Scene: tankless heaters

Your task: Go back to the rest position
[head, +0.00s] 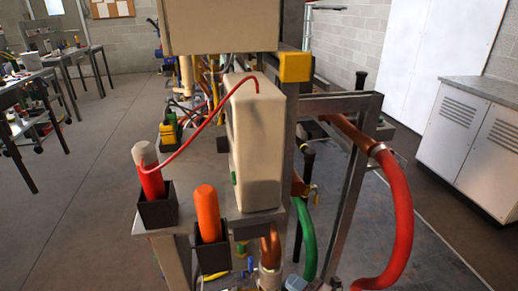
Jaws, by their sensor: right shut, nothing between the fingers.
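I cannot make out either of my grippers in the head view. A tall beige unit (257,150) stands upright on a grey stand (205,172), near the middle. A red probe (150,177) with a pale top stands in a black holder (158,211) at the stand's left corner. An orange probe (207,212) stands upright in a second black holder (212,255) to the right. A larger beige box (222,27) is above and behind, cut off by the top edge.
A metal frame (347,190) with a thick red hose (397,220) and a green hose (306,240) is right of the beige unit. Workbenches (50,72) stand far left, cabinets (470,140) far right. The floor (75,215) at left is clear.

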